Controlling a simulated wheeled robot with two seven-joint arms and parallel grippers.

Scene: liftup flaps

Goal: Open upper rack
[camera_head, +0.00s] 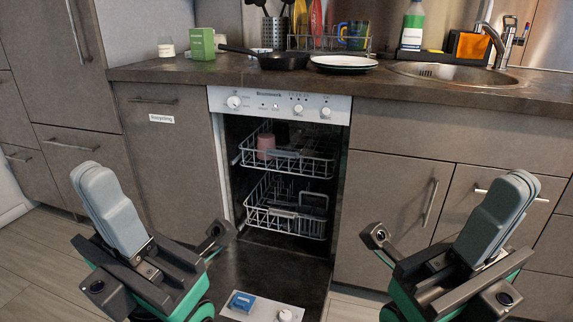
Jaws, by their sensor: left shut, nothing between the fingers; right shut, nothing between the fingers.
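The dishwasher is open, with its door (270,262) folded down in front. The upper rack (310,168), a white wire basket, sits inside the opening under the control panel (280,104). A pink cup (265,146) stands in its left part, and darker items behind it are hard to make out. The lower rack (285,226) sits below it. My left gripper (92,175) is shut and empty, in front of the cabinets left of the dishwasher. My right gripper (516,185) is shut and empty, in front of the cabinets to the right. Neither touches the upper rack.
The counter (200,72) above holds a black pan (283,61), white plates (343,63), a green box (202,44) and a sink (455,73). A blue packet (243,301) lies on the lowered door. The space between my grippers, before the racks, is clear.

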